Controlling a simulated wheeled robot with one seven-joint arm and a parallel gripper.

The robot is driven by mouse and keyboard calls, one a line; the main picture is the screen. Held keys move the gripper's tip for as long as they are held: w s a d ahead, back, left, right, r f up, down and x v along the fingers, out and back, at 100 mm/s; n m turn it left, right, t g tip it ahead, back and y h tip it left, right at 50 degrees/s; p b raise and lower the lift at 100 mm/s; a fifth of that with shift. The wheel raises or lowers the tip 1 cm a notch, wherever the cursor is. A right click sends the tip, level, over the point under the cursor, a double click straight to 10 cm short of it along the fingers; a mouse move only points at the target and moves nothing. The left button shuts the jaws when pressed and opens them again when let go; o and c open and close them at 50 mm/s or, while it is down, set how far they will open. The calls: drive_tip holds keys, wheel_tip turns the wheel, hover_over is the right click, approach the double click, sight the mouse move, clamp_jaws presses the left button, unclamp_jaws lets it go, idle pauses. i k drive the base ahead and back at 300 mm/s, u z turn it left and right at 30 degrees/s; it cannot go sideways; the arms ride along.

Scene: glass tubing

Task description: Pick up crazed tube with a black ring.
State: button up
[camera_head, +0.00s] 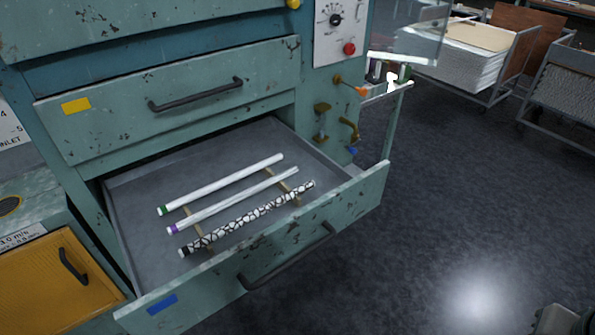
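The crazed tube (250,217), white with a dark crackle pattern, lies in the open drawer (140,190). Its black ring (184,252) is at its near left end. It is the frontmost of three parallel tubes resting across two thin tan supports. A plain tube with a purple ring (232,201) lies just behind it, and a plain white tube with a green ring (220,184) lies farthest back. My gripper cannot be made out. Only a small dark piece, perhaps of my arm, shows at the bottom right corner, well apart from the tubes.
The drawer's front panel (350,210) with its dark handle (290,260) stands out in front of the tubes. A shut drawer (200,90) is above. Knobs and valves (335,120) are on the cabinet's right. Open floor (470,200) lies right; carts (470,60) stand behind.

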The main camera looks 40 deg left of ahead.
sight(186, 250)
drive_tip(key=u, duration=0.65)
drive_tip(key=i, duration=1.05)
drive_tip(key=u, duration=1.5)
drive_tip(key=i, duration=0.5)
drive_tip(key=u, duration=0.5)
